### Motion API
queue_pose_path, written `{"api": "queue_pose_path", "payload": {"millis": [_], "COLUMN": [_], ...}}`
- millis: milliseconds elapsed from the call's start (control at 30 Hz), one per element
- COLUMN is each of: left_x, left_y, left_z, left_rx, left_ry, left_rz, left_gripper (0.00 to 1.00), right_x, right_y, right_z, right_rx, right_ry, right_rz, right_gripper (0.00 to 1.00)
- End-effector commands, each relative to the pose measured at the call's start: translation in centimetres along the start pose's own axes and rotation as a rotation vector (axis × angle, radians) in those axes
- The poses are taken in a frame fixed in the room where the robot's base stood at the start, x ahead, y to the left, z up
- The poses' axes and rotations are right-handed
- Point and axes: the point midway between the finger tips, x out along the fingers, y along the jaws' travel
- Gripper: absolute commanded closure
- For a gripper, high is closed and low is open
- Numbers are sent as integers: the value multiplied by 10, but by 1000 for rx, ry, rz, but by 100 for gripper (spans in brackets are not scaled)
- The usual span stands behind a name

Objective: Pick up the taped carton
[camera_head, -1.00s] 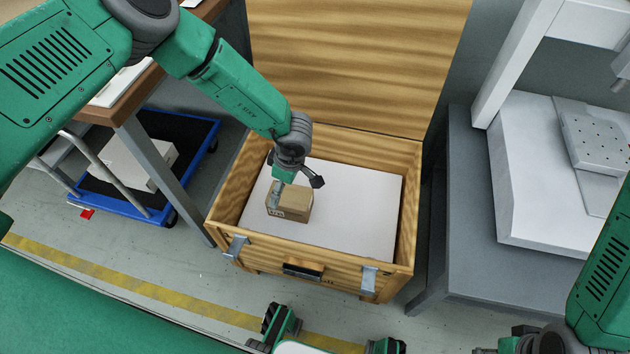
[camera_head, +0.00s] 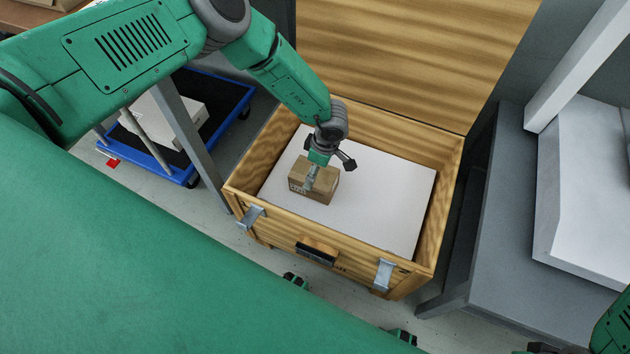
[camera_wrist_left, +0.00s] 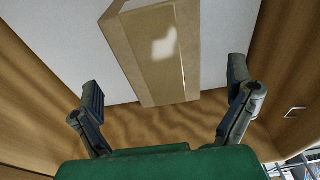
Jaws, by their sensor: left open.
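The taped carton (camera_head: 325,188) is a small brown box with a strip of tape along its top. It stands on the white surface inside the wooden crate (camera_head: 345,262), towards its left side. My left gripper (camera_head: 325,175) reaches down over the carton and partly hides it. In the left wrist view the carton (camera_wrist_left: 160,50) lies ahead of my left gripper (camera_wrist_left: 165,88), which is open and empty. The carton's near end sits roughly midway between the spread fingers, with a gap on each side.
The crate's raised lid (camera_head: 400,55) stands behind, and its walls surround the carton. White floor is free right of the carton. A grey table (camera_head: 510,220) stands at right. A blue-edged cart (camera_head: 240,105) with a white box (camera_head: 165,115) is at left.

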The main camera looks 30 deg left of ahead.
Motion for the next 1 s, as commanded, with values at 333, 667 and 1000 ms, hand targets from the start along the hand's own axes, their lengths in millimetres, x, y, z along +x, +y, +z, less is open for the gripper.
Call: {"api": "queue_pose_path", "payload": {"millis": [333, 667, 1000], "left_x": [41, 40, 35], "left_y": [0, 0, 0], "left_z": [-2, -3, -4], "left_rx": [0, 0, 0], "left_ry": [1, 1, 0], "left_rz": [0, 0, 2], "left_gripper": [3, 66, 71], "right_x": [21, 20, 17], "right_y": [0, 0, 0], "right_z": [1, 1, 1], "right_rx": [0, 0, 0], "right_ry": [0, 0, 0], "right_rz": [0, 0, 0], "right_gripper": [60, 60, 60]}}
